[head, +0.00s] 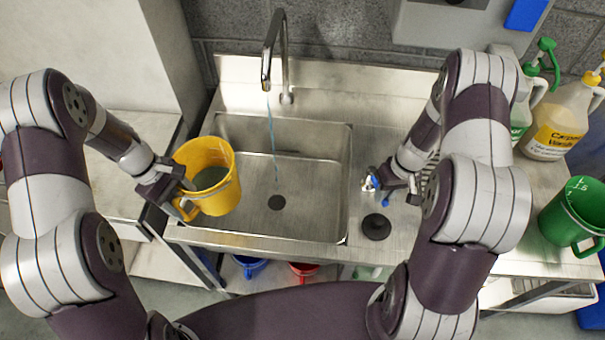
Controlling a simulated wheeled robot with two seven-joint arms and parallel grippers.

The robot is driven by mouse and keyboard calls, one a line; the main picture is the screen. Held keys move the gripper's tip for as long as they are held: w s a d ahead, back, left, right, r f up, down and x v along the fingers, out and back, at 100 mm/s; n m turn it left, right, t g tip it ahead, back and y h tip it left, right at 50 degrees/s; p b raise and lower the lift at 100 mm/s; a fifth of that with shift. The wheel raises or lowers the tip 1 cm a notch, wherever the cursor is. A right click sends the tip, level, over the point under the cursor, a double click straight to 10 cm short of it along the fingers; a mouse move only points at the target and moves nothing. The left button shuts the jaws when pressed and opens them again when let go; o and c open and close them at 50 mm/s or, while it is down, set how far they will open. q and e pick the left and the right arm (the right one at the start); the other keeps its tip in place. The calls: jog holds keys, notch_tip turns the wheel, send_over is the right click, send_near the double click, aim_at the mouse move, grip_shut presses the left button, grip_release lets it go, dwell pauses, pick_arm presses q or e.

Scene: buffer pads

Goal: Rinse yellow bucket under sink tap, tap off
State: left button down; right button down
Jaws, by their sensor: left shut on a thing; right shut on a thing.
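The yellow bucket (222,157) is over the left edge of the sink basin (313,222), its opening facing up and its inside greyish. My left gripper (182,187) is shut on its left side. The tap (272,50) curves over the basin from the back. A thin bluish stream of water (272,135) falls from it toward the drain, to the right of the bucket and apart from it. My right gripper (384,188) is shut on a small metal fitting with blue parts (369,183), apparently the tap control, right of the basin. My fingers partly hide it.
A black round disc (376,228) is on the counter below my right gripper. A green jug (575,212) and spray bottles (562,118) stand at the right. Blue (250,266) and red (303,270) containers are beneath the sink. The basin's middle is free.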

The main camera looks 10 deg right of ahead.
pick_arm(q)
jog(key=shift+f+b, duration=0.5)
jog(key=shift+f, duration=0.05)
pick_arm(e)
jog(key=shift+a+m+t, duration=0.3)
jog(key=shift+a+m, duration=0.5)
jog(key=shift+m, duration=0.3)
pick_arm(q)
jog(key=shift+f+b, duration=0.35)
jog(key=shift+f, duration=0.05)
pick_arm(e)
jog(key=shift+w+a+m, duration=0.15)
jog(key=shift+a+m, duration=0.5)
jog(key=shift+m, duration=0.35)
jog(key=c, duration=1.1)
grip_release()
jog(key=shift+r, duration=0.15)
pick_arm(q)
jog(key=shift+f+b, duration=0.5)
jog(key=shift+b, duration=0.05)
pick_arm(e)
jog(key=r, duration=0.4)
jog(key=d+r, duration=0.1)
jog(key=r, duration=0.2)
jog(key=d+r, duration=0.1)
jog(key=r, duration=0.3)
jog(key=shift+s+r, duration=0.3)
jog(key=shift+s, duration=0.05)
